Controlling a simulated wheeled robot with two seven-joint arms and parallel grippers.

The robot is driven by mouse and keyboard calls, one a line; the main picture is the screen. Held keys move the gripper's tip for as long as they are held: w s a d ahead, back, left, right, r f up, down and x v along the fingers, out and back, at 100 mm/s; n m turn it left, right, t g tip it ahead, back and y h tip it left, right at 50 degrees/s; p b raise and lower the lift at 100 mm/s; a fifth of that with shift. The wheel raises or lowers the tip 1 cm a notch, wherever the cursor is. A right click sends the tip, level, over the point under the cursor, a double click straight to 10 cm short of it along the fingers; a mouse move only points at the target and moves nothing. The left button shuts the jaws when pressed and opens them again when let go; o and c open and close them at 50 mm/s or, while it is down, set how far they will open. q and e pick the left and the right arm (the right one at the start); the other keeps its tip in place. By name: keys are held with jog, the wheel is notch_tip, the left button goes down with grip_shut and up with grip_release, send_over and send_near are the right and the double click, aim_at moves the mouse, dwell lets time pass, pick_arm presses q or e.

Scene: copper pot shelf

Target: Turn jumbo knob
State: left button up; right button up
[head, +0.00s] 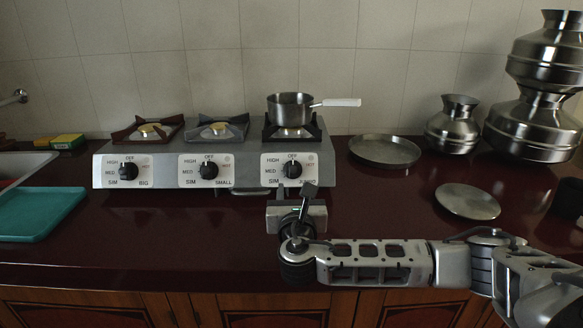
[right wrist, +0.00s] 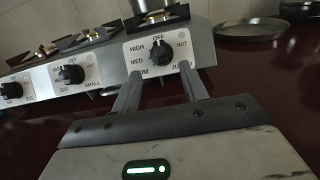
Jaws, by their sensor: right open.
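The jumbo knob (head: 292,169) is a black knob on the white panel at the right end of the grey stove (head: 240,160). In the right wrist view the jumbo knob (right wrist: 159,54) shows beyond and between my fingertips, with its pointer near the top by OFF. My right gripper (head: 306,192) is in front of this panel, slightly below the knob. In the right wrist view my right gripper (right wrist: 160,75) is open, with nothing between its fingers. I cannot tell whether the fingertips touch the panel. My left gripper is out of view.
A small pot (head: 290,108) with a white handle stands on the right burner. Two more knobs, big (head: 129,171) and small (head: 209,170), sit to the left. A lid (head: 467,201) and a shallow pan (head: 384,150) lie to the right.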

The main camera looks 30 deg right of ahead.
aim_at(294, 168)
jog(key=x, duration=1.1)
jog(key=shift+a, duration=0.1)
grip_shut()
